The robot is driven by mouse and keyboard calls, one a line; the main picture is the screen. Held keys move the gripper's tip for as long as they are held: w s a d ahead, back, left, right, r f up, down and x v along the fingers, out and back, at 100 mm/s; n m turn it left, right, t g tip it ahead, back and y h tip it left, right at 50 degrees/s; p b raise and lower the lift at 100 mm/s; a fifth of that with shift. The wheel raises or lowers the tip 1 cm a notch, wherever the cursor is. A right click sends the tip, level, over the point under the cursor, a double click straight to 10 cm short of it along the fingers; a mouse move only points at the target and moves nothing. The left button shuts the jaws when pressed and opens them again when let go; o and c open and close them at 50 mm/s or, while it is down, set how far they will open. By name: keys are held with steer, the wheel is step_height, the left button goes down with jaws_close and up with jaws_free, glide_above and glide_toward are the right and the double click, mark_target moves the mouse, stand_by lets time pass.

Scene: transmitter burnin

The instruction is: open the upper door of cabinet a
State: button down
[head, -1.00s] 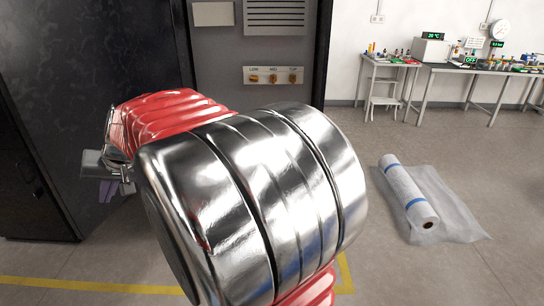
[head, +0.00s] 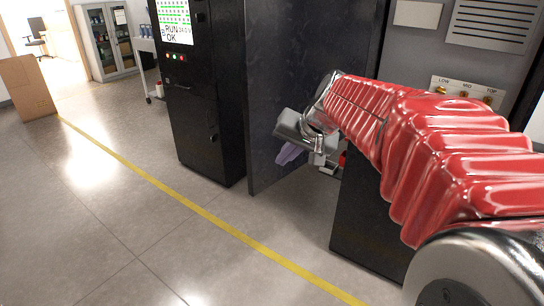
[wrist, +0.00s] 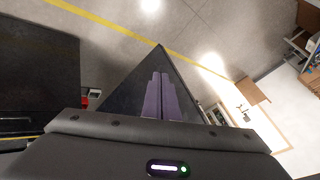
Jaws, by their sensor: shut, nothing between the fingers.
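A cabinet (head: 415,50) at the upper right of the head view has its grey inside showing, with a row of knobs (head: 466,92) marked LOW, MID and TOP. A dark door panel (head: 310,75) stands swung out to the left of this opening. Its letter is not visible. My gripper (head: 288,154) is in front of the panel's lower right part; contact cannot be told. Its purple fingers are together and empty. In the wrist view the fingers (wrist: 158,95) lie over a dark pointed panel (wrist: 130,88), probably this door.
A black cabinet (head: 200,100) with a screen reading RUN OK stands left of the panel. A black lower front (head: 370,225) is below the opening. Floor with a yellow line (head: 190,205) is clear at left. A cardboard box (head: 28,88) stands far left.

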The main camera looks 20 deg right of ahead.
steer(key=shift+s+a+r, duration=0.25)
steer(key=shift+s+r, duration=0.35)
steer(key=shift+r, duration=0.25)
steer(key=shift+s+a+r, duration=0.2)
steer(key=shift+s+r, duration=0.4)
steer(key=shift+r, duration=0.25)
steer(key=shift+f, duration=0.1)
steer(key=s+a+f+n, duration=0.3)
steer(key=s+a+f, duration=0.2)
steer(key=s, duration=0.4)
steer(key=s+a+f+n+g+h, duration=0.1)
steer(key=s+a+f+n, duration=0.2)
steer(key=s, duration=0.7)
step_height(320, 180, down, 3)
steer(key=a, duration=0.2)
steer(key=shift+s+a+n+g+h, duration=0.3)
steer(key=shift+a, duration=0.05)
steer(key=shift+f, duration=0.1)
